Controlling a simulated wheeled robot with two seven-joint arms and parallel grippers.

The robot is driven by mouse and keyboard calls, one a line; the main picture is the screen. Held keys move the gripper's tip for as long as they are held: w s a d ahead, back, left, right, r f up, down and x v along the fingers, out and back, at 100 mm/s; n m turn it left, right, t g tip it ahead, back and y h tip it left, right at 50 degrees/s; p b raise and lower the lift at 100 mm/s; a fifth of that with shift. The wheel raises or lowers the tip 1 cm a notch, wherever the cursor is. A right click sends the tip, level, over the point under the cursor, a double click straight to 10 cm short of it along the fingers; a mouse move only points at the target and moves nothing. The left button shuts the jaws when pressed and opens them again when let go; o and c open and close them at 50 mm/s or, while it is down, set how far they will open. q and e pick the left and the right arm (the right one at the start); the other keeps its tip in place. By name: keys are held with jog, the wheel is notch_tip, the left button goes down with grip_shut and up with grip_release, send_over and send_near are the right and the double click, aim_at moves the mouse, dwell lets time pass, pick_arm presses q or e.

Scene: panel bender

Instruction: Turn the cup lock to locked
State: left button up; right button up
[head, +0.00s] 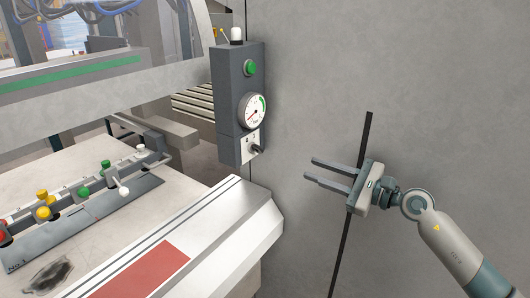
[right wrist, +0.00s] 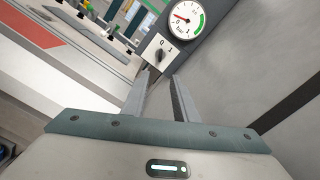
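The control that fits the cup lock is a small black rotary knob (head: 257,149) on a white plate marked 0 and 1, low on a dark grey control box (head: 226,110). The knob also shows in the right wrist view (right wrist: 159,56), beyond my fingertips; its exact setting is hard to read. A round pressure gauge (head: 253,110) sits just above the plate. My right gripper (head: 309,168) is open and empty, to the right of the knob and apart from it. In the right wrist view its two fingers (right wrist: 161,76) point toward the plate. My left gripper is out of view.
A green button (head: 250,68) and a white lamp (head: 236,36) are higher on the box. A machine bed with a red panel (head: 143,270) and several coloured-knob levers (head: 85,192) is at left. A grey wall (head: 400,70) stands behind my right arm.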

aim_at(263, 152)
jog(key=p+x, duration=0.5)
jog(key=x, duration=1)
jog(key=shift+w+a, duration=0.1)
jog(key=shift+a, duration=0.05)
jog(key=shift+p+x, duration=0.4)
jog(key=shift+x, duration=0.45)
jog(key=shift+c, duration=0.4)
grip_shut()
